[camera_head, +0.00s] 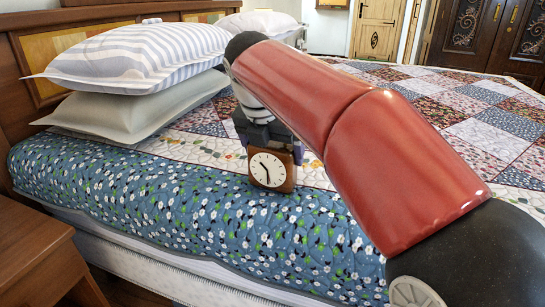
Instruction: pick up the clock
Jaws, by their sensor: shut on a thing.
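The clock (268,170) is a small wooden-framed block with a round white face and dark hands. It faces the camera, roughly upright, at the blue floral edge of the bed quilt (190,205). My gripper (268,147) is above the clock and shut on its top part. My red arm comes from the lower right and hides part of the gripper and the bed behind it. I cannot tell whether the clock's base touches the quilt or is slightly above it.
Striped and plain pillows (135,58) are stacked at the left by the wooden headboard (30,65). A wooden nightstand (35,250) stands at the lower left. Patchwork quilt to the right is clear. A dark armoire (485,40) stands at the back right.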

